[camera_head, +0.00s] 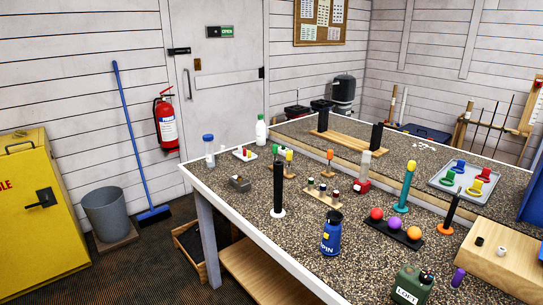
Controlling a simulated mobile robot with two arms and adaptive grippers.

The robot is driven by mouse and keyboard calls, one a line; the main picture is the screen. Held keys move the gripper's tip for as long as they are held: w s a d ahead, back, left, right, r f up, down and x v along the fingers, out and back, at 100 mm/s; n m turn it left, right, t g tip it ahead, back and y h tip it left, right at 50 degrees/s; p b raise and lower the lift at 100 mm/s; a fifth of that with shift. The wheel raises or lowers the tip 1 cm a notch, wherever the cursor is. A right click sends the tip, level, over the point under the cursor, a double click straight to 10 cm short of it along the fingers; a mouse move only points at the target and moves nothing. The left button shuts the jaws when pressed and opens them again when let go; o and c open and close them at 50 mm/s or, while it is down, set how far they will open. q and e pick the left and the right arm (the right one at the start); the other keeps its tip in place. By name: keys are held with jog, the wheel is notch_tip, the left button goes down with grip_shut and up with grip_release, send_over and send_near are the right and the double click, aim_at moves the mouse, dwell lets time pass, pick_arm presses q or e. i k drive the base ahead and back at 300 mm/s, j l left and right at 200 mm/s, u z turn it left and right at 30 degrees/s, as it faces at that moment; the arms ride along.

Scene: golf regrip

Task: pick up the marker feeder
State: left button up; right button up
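An upright pale tube on a red base (363,172) stands on the speckled bench top, right of centre. It looks most like the marker feeder, but no label on it can be read. It is upright and nothing is touching it from above. Neither of my grippers is in view.
Near it are a wooden rack with small pots (323,194), a teal stand with a yellow top (405,187) and a black tray with coloured balls (394,229). A blue can (331,236), black post (278,185) and green LOFT can (411,285) stand nearer. A raised ledge runs behind.

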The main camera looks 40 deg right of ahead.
aim_at(362, 182)
jog(key=i+z, duration=0.4)
jog(key=i+j+z, duration=0.15)
jog(key=i+z, duration=0.25)
